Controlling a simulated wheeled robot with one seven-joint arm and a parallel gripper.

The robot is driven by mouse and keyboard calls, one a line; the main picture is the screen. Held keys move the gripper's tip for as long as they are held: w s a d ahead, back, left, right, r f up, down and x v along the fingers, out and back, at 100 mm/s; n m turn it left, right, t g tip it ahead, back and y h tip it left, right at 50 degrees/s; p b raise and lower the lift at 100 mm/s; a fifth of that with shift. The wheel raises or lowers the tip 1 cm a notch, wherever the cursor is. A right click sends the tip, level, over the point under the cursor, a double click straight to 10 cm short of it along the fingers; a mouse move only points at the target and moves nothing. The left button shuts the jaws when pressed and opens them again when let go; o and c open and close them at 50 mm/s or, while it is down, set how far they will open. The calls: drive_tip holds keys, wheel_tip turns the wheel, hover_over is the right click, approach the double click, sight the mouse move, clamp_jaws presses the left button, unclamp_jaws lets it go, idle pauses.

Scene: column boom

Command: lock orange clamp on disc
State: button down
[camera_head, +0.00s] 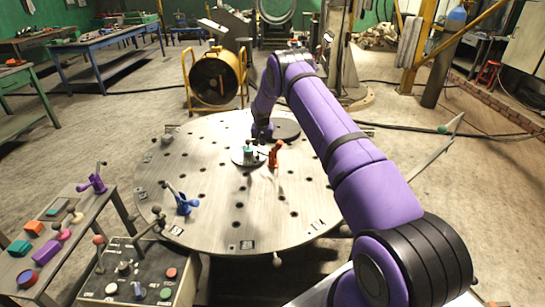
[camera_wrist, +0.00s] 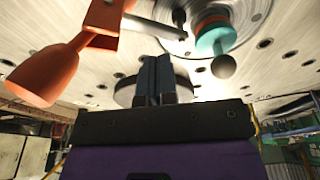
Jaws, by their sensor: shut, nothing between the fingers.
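The orange clamp (camera_head: 275,154) stands on the large round perforated table, at the right edge of a small pale disc (camera_head: 238,158). Its handle looks upright in the head view. In the wrist view the orange clamp (camera_wrist: 95,35) fills the upper left, its thick handle end hanging toward the lower left, and a dark bar reaches toward the metal disc (camera_wrist: 160,24). Whether the bar touches the disc I cannot tell. My gripper (camera_wrist: 155,75) is shut and empty, apart from the clamp. In the head view my gripper (camera_head: 262,136) is just behind the disc and clamp, its fingertips hard to make out.
A blue clamp (camera_head: 182,202) stands at the table's left front. A dark round plate (camera_head: 285,130) lies behind my gripper. A control box (camera_head: 135,278) and side bench stand at left front.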

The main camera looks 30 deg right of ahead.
drive_tip(key=shift+r, duration=2.8)
